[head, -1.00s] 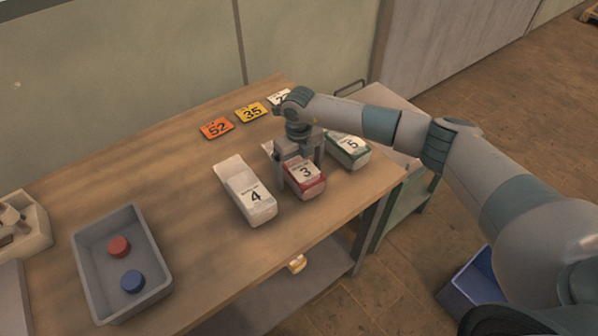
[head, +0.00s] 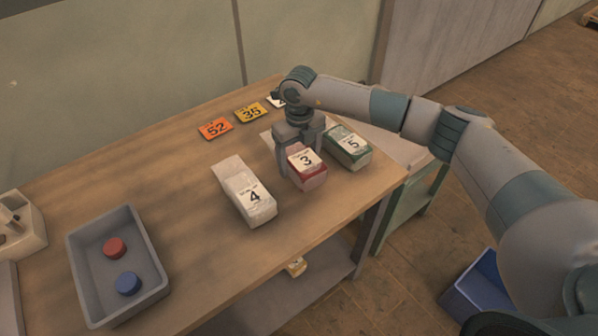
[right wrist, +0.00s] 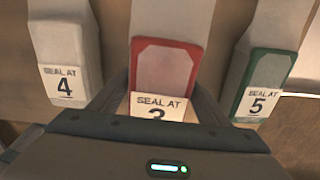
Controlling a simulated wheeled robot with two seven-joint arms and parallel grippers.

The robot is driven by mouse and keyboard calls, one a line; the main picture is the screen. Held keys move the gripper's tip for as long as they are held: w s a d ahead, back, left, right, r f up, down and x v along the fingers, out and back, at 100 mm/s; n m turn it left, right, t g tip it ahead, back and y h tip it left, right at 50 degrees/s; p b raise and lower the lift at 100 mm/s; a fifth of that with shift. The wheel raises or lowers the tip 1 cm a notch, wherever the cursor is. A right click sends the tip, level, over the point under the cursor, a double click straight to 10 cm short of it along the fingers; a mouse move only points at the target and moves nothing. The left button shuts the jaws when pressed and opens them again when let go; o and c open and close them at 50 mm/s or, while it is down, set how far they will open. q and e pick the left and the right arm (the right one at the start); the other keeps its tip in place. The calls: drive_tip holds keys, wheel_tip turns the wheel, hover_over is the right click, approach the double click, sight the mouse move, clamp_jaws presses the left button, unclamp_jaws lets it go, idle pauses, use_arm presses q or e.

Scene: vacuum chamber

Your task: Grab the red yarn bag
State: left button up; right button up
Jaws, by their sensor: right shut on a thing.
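The red yarn bag (head: 308,178), with a white label marked 3, stands on the wooden table between two other bags. My right gripper (head: 300,160) is over it from above, with its fingers on either side, shut on the bag. In the right wrist view the red bag (right wrist: 165,70) lies between the fingers, its label partly hidden by the gripper body. I cannot tell whether the bag touches the table. My left gripper is not in view.
A white bag marked 4 (head: 244,192) stands left of the red bag, and a green bag marked 5 (head: 347,148) close on its right. Orange (head: 215,128) and yellow (head: 250,113) cards lie behind. A grey bin (head: 152,285) holds red and blue discs.

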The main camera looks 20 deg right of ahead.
drive_tip(key=s+d+r+b, duration=0.4)
drive_tip(key=s+d+r, duration=0.1)
drive_tip(key=s, duration=0.5)
drive_tip(key=shift+s+r, duration=0.25)
drive_tip(key=shift+r, duration=0.5)
